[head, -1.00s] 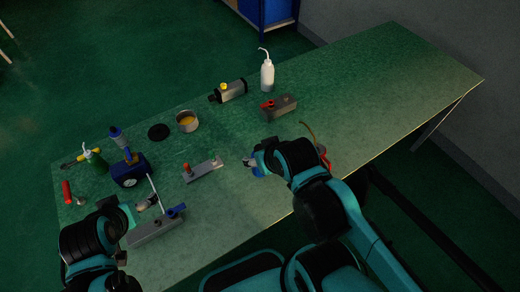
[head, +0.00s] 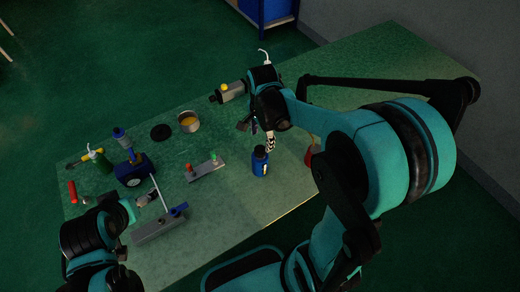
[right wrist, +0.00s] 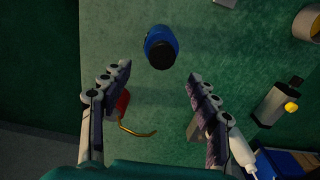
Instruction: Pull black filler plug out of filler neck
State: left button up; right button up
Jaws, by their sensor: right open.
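A grey cylinder with black ends and a yellow cap (head: 232,91) lies at the back of the bench. A small black piece (head: 214,98) sticks out of its left end; I cannot tell whether it is the filler plug in its neck. The cylinder also shows at the right of the right wrist view (right wrist: 270,108). My right gripper (head: 257,133) is open and empty, in front of the cylinder and above the bench. A blue bottle with a black top (head: 260,161) stands below it; in the wrist view the bottle (right wrist: 161,47) lies beyond the fingertips. My left gripper (head: 143,201) is at the front left.
A grey block with a lever and blue knob (head: 160,225) is beside my left gripper. An open tin (head: 188,122), a black disc (head: 160,132), a block with red and green knobs (head: 205,170) and a blue device (head: 133,172) stand left. The white wash bottle (head: 264,56) is partly hidden.

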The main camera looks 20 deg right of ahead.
aim_at(260, 150)
notch_tip(260, 150, down, 3)
jog(key=shift+r+b, duration=0.15)
jog(key=shift+b, duration=0.35)
jog(key=f, duration=0.2)
jog(key=f+b, duration=0.2)
jog(key=f, duration=0.1)
jog(key=shift+w+a+f, duration=0.2)
jog(key=shift+a+f, duration=0.05)
jog(key=shift+f, duration=0.05)
jog(key=shift+r, duration=0.1)
jog(key=c, duration=1.4)
jog(key=shift+r, duration=0.1)
notch_tip(260, 150, up, 5)
jog(key=shift+s+f+p, duration=0.1)
jog(key=shift+f+p, duration=0.1)
jog(key=shift+p, duration=0.8)
jog(key=s+d+r+p, duration=0.2)
jog(key=s+r, duration=0.1)
jog(key=s+d+r+p, duration=0.2)
jog(key=s+r, duration=0.1)
jog(key=s+d+r+p, duration=0.1)
jog(key=s+d+r, duration=0.1)
jog(key=s+r, duration=0.1)
jog(key=shift+s+d+r+p, duration=0.15)
jog(key=shift+s+d+p, duration=0.05)
jog(key=shift+s+p, duration=0.2)
